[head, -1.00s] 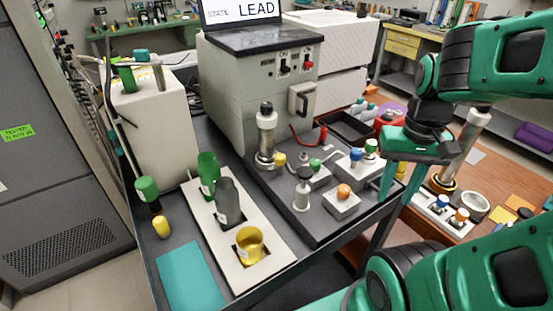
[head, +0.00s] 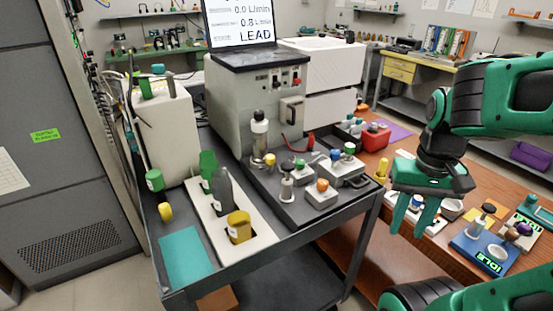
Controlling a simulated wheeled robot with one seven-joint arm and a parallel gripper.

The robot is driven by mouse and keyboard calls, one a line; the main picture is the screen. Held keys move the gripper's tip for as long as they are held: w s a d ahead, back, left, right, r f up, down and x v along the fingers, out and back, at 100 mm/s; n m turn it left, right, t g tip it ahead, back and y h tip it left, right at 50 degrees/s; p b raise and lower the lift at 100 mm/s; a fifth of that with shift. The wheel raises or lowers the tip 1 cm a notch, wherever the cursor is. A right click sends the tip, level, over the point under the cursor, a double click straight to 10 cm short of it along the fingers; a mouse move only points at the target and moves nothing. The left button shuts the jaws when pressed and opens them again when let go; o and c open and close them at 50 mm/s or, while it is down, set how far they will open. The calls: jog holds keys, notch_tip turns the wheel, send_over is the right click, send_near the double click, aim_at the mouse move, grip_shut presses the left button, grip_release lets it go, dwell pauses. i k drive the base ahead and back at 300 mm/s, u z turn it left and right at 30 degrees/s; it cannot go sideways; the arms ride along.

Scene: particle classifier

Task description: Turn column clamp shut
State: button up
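I cannot tell for certain which part is the column clamp. A silver column with a black cap (head: 260,135) stands upright at the back of the dark cart tray, with a yellow knob (head: 269,159) beside its base. A shorter metal post with a dark knob (head: 286,182) stands nearer the front. My gripper (head: 414,228) hangs to the right of the cart, fingers pointing down and apart, with nothing visible between them. It is above the wooden table and clear of the column on the cart. My gripper and arm hide part of the table behind them.
The grey classifier box (head: 235,105) with a screen stands behind the tray. Small blocks with green, blue and orange knobs (head: 322,185) crowd the tray. A white rack (head: 262,247) holds bottles at left. A blue unit reading IDLE (head: 470,252) sits on the wooden table (head: 350,243).

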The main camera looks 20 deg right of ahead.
aim_at(271, 159)
jog(key=z, duration=0.95)
jog(key=k, duration=0.75)
jog(key=u, duration=0.75)
jog(key=i, duration=1)
